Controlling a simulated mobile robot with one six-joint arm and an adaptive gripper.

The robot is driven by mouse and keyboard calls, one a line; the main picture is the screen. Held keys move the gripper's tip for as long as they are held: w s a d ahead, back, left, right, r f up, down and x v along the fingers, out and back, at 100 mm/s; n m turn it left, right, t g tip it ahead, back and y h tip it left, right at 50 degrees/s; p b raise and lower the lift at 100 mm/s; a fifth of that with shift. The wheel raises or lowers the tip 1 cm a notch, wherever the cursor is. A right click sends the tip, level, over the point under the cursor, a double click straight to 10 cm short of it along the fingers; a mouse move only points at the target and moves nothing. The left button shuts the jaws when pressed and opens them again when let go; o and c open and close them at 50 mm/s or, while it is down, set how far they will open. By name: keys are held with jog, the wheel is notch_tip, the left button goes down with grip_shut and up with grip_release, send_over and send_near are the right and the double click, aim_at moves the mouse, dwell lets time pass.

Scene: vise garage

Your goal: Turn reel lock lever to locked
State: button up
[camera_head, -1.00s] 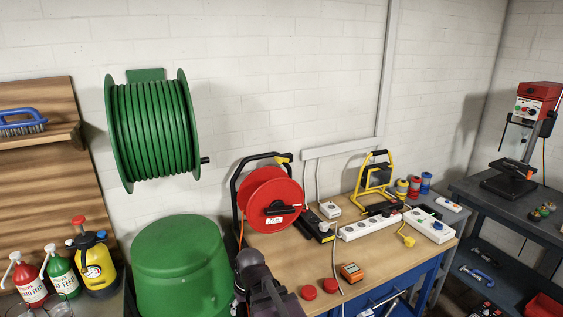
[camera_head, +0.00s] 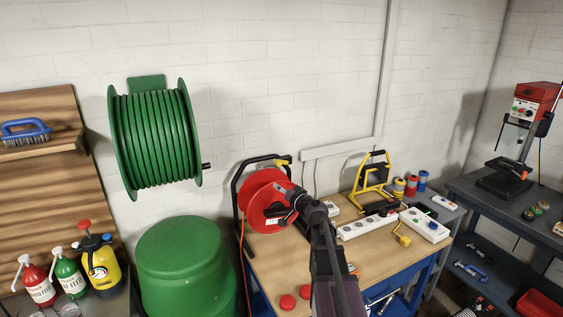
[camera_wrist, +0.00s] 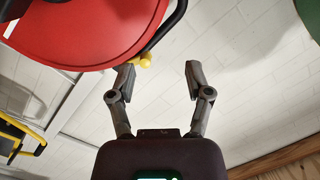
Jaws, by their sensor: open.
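The red cable reel (camera_head: 262,190) stands in a black tubular frame on the left end of the workbench. A yellow lever (camera_head: 283,160), which looks like the reel lock lever, sits at the frame's upper right corner. My gripper (camera_head: 285,188) is in front of the reel, below the lever, and hides part of the reel's hub. In the wrist view my gripper (camera_wrist: 159,70) is open and empty. The yellow lever's knob (camera_wrist: 146,60) shows just beside the left fingertip; I cannot tell whether they touch. The red reel (camera_wrist: 90,30) fills the upper left there.
A green drum (camera_head: 180,265) stands left of the workbench (camera_head: 385,270), below a wall-mounted green hose reel (camera_head: 155,135). Power strips (camera_head: 367,227) and a yellow work-light stand (camera_head: 372,180) are right of my arm. Two red discs (camera_head: 295,297) lie near the front.

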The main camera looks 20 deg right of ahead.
aim_at(280, 164)
jog(key=d+r+m+t+h, duration=0.1)
jog(key=d+r+m+h, duration=0.1)
jog(key=d, duration=0.3)
jog(key=shift+w+d+r, duration=0.15)
jog(key=shift+w+d, duration=0.05)
jog(key=shift+d, duration=0.15)
jog(key=shift+w, duration=0.15)
jog(key=w, duration=1.3)
jog(key=shift+w+a, duration=0.25)
jog(key=shift+w, duration=0.05)
jog(key=shift+c, duration=0.3)
grip_shut()
jog(key=shift+d+r, duration=0.1)
jog(key=shift+d, duration=0.05)
